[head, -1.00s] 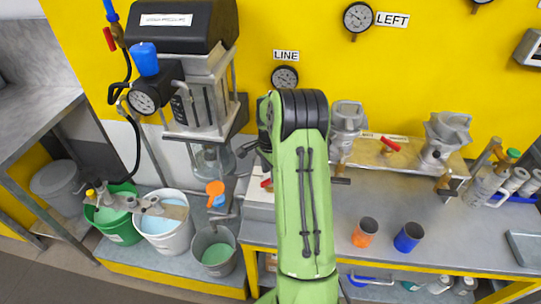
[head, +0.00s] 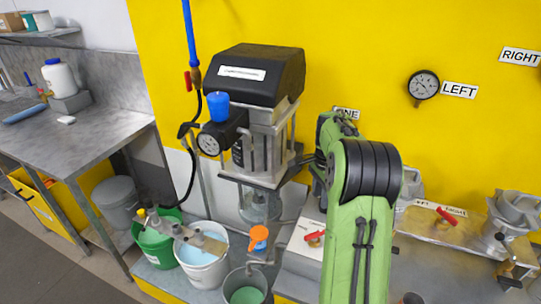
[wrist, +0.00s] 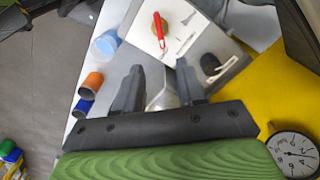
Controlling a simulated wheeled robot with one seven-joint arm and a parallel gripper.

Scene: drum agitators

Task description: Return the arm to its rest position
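My green arm (head: 350,240) rises from the bottom edge of the head view, right of centre, and bends at a black ribbed joint. In that view my gripper is hidden behind the arm. In the wrist view my gripper (wrist: 160,87) shows two dark fingers standing apart, with nothing clearly held between them. Beyond the fingers is a white panel (wrist: 185,35) with a red-handled valve (wrist: 159,28). A pale grey object behind the fingers is partly covered, and I cannot tell what it is.
A black-topped agitator (head: 254,72) stands left of the arm, with a blue cup (head: 218,105) on it. Below are a green bucket (head: 155,245), a white bucket (head: 203,268) and a grey bucket (head: 236,285). A steel table (head: 90,95) is at left. A gauge (head: 424,85) hangs on the yellow wall.

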